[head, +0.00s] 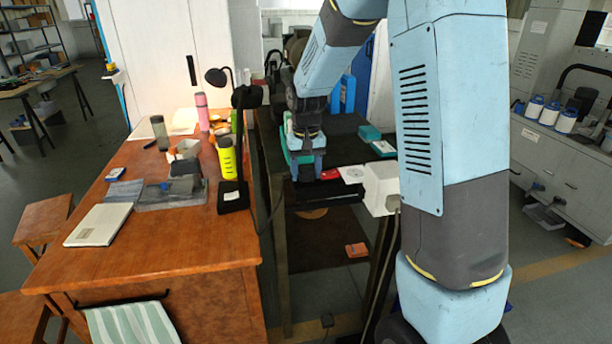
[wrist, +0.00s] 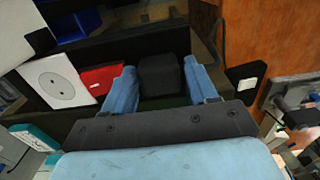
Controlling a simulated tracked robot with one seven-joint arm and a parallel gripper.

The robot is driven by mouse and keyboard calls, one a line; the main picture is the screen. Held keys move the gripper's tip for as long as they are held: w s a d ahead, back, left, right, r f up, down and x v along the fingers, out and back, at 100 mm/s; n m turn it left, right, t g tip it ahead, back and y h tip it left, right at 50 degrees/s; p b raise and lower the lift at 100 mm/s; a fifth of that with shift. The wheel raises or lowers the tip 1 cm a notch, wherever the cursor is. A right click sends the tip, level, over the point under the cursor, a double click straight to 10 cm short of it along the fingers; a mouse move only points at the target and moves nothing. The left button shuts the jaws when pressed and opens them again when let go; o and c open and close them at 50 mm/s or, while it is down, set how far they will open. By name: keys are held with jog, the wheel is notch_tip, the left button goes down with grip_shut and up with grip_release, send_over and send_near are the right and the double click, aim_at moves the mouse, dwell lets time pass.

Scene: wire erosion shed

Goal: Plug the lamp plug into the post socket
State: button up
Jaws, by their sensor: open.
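The black desk lamp (head: 216,77) stands on the wooden desk. Its base (head: 233,197) also shows in the wrist view (wrist: 246,75). Its cord (head: 264,220) hangs down beside the desk. My gripper (head: 307,165) points down over the dark bench, fingers apart. In the wrist view a black block (wrist: 161,75), which looks like the lamp plug, lies between the open fingers; I cannot tell whether they touch it. It is hidden in the head view.
A teal box (head: 383,148) lies farther back. A yellow bottle (head: 227,158) stands near the lamp. A small dark object (head: 328,320) is on the floor.

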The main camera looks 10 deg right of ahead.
dwell(0.3)
jog(key=c, duration=0.7)
jog(key=shift+o, duration=0.2)
jog(key=shift+r, duration=0.6)
jog(key=s+d+r, duration=0.1)
jog(key=s+r, duration=1)
jog(key=s, duration=0.3)
jog(key=shift+d+r, duration=0.25)
jog(key=shift+r, duration=0.15)
jog(key=shift+w+f, duration=0.1)
